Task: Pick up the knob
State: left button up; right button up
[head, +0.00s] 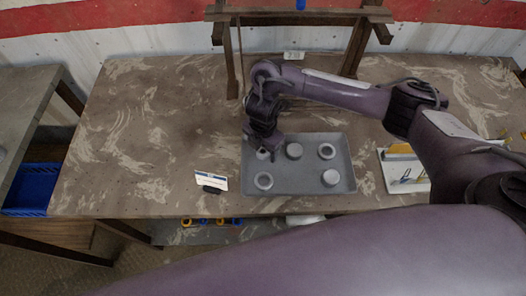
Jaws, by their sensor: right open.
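A grey tray (300,184) lies on the table and holds several small round pale parts. Two look like solid knobs: one knob (294,150) in the back middle and another knob (330,177) at the front right. Two look like rings with dark centres: one ring (264,181) at the front left and another ring (327,151) at the back right. My right gripper (268,150) points down at the tray's back left corner, open, over a further round part (262,155) that it partly hides. Whether its fingers touch that part cannot be told. My left gripper is out of view.
A wooden rack (230,60) stands at the table's back. A small card on a stand (211,181) is left of the tray. A white board with yellow and blue items (402,172) is at the right, partly behind my arm. The table's left side is clear.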

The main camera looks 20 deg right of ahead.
jog(key=c, duration=1.1)
jog(key=shift+r, duration=0.15)
